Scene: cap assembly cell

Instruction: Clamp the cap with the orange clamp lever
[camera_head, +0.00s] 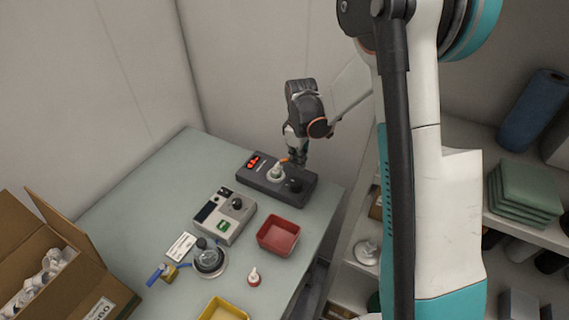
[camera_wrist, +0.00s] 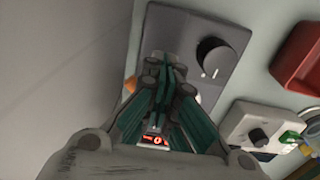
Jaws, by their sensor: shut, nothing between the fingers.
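The dark clamp station (camera_head: 257,181) sits at the far end of the table. It has a lit red display, a white fixture with a small cap (camera_head: 276,171), and a black knob (camera_head: 294,185). A bit of the orange clamp lever (camera_head: 285,160) shows beside the fixture, close to my gripper. My gripper (camera_head: 299,160) is low at the station's back edge, shut and empty. In the wrist view my gripper (camera_wrist: 163,62) points over the station top, left of the knob (camera_wrist: 212,58). An orange sliver (camera_wrist: 131,86) shows left of the fingers. The fingers hide the cap and most of the lever.
A grey device (camera_head: 224,215) with a knob and green switch and a red tray (camera_head: 278,236) stand nearer.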

